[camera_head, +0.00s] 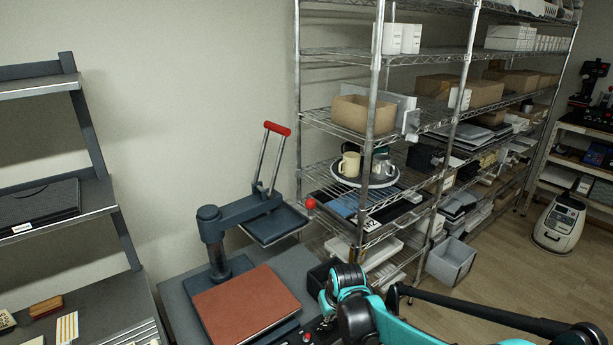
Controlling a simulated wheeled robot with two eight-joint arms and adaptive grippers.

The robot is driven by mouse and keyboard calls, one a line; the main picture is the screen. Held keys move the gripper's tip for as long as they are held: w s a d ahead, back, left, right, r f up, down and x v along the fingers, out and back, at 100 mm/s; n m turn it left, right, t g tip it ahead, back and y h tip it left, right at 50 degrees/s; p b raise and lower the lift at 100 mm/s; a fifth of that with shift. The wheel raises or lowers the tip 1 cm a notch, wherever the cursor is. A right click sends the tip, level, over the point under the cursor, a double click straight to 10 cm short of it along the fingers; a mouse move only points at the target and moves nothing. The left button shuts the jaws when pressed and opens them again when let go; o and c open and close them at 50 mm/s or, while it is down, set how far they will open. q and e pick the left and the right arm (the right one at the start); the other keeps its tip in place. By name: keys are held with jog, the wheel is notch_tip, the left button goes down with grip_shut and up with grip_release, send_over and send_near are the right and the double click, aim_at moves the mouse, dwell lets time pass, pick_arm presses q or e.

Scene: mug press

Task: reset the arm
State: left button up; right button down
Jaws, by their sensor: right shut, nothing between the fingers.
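My right arm comes in from the bottom right in teal and black. Its gripper end (338,292) is low in the picture, at the right edge of the press, shut and empty; the fingers are small and partly hidden by the arm's own joints. The mug press (215,228) stands on the bench at the lower centre, with a raised red-handled lever (277,128), a tilted dark upper plate (273,223) and a flat red-brown pad (245,304). My left gripper is not in view.
A wire shelf rack (300,90) stands behind and right, holding a round tray (338,175) with mugs (349,164), boxes and folders. A dark shelf (60,220) is at the left. A grey bin (451,268) stands on the floor; open floor (510,262) lies to the right.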

jog(key=s+d+r+m+t, duration=0.2)
jog(key=s+d+r, duration=0.5)
jog(key=s+r, duration=0.3)
jog(key=s+d+f+m+t+h, duration=0.1)
jog(key=s+d, duration=0.3)
jog(key=s, duration=0.9)
jog(key=shift+d, duration=0.2)
jog(key=shift+f, duration=0.1)
